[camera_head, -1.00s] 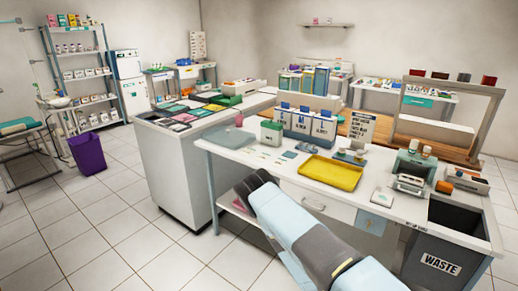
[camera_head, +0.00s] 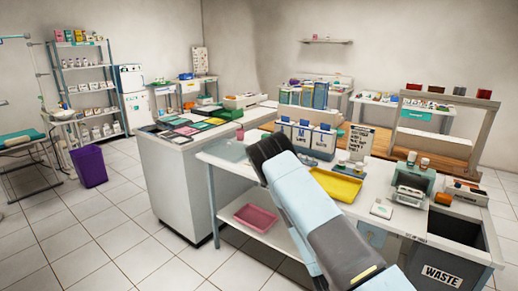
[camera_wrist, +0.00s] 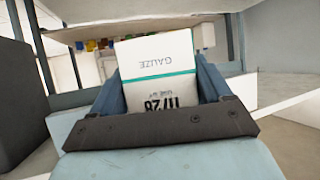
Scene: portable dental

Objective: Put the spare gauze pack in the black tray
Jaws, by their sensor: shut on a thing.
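The gauze pack (camera_wrist: 158,60) is a white box with a teal stripe. It shows in the wrist view with the word GAUZE upside down and a printed date. My gripper (camera_wrist: 160,88) is shut on it, with a blue finger on each side. In the head view my own arm hides the gripper and the pack. Several flat coloured and dark pieces lie on the left white counter; I cannot tell for certain which one is the black tray.
A yellow tray (camera_head: 333,186) and blue-and-white boxes (camera_head: 314,139) stand on the front table. A pink tray (camera_head: 255,217) lies on its lower shelf. The black waste bin (camera_head: 443,268) stands at the right. A pale panel (camera_wrist: 190,10) spans the top of the wrist view. Floor at left is open.

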